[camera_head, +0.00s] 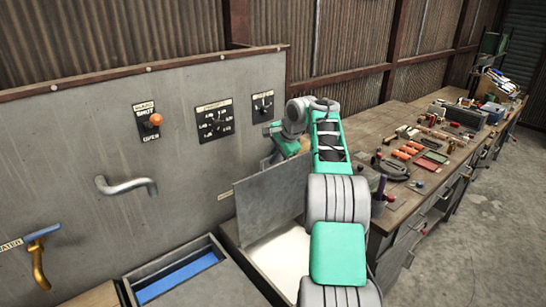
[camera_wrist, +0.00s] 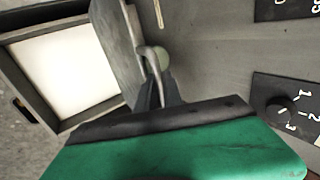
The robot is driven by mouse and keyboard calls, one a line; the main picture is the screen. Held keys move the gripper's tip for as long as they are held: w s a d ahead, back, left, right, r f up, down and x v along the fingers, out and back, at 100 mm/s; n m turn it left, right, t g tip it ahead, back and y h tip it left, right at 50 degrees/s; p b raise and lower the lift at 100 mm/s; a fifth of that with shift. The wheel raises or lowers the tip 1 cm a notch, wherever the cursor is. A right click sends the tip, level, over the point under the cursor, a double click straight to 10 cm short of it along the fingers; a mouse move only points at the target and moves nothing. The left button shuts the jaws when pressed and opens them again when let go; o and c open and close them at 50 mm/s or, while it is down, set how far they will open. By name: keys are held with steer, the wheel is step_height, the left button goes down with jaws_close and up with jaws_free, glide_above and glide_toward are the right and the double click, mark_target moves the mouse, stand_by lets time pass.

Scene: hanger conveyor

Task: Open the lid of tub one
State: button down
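A flat grey lid (camera_head: 270,200) stands raised, close to upright, at the back of a tub with a white inside (camera_head: 285,250). In the wrist view the lid (camera_wrist: 121,45) is seen edge-on beside the tub's open white inside (camera_wrist: 65,72). A bent metal handle (camera_wrist: 150,55) shows at the lid's edge. My gripper (camera_wrist: 163,88) has its dark fingers close together around the lower part of this handle. I cannot read which tub is tub one.
A second tub with a blue inside (camera_head: 180,275) is open at the front left. The grey wall panel (camera_head: 80,130) carries an orange-knobbed switch (camera_head: 155,120), dials (camera_head: 214,121) and a bent pipe (camera_head: 128,186). A cluttered workbench (camera_head: 380,120) runs right of my arm.

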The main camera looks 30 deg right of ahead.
steer(key=c, duration=1.5)
jaws_free()
steer(key=shift+f, duration=0.3)
steer(key=shift+s, duration=0.1)
steer(key=v, duration=0.8)
steer(key=shift+a+r, duration=0.15)
steer(key=s+a+n+b, duration=0.1)
steer(key=s+a+n, duration=0.25)
steer(key=a, duration=0.55)
steer(key=s+a+n+b, duration=0.1)
steer(key=s+a+n, duration=0.25)
steer(key=a, duration=0.65)
steer(key=s+a+f+n, duration=0.2)
steer(key=s+f, duration=0.3)
steer(key=s, duration=0.3)
steer(key=s+a+f+n+g+b, duration=0.1)
steer(key=s+a+f+n, duration=0.2)
steer(key=s, duration=0.4)
steer(key=s+a+f+n+h+b, duration=0.1)
steer(key=s+a+f+n, duration=0.2)
steer(key=s+f, duration=0.3)
steer(key=s+n, duration=0.1)
steer(key=s, duration=0.1)
steer(key=shift+s+f+g, duration=0.3)
steer(key=shift+g, duration=0.1)
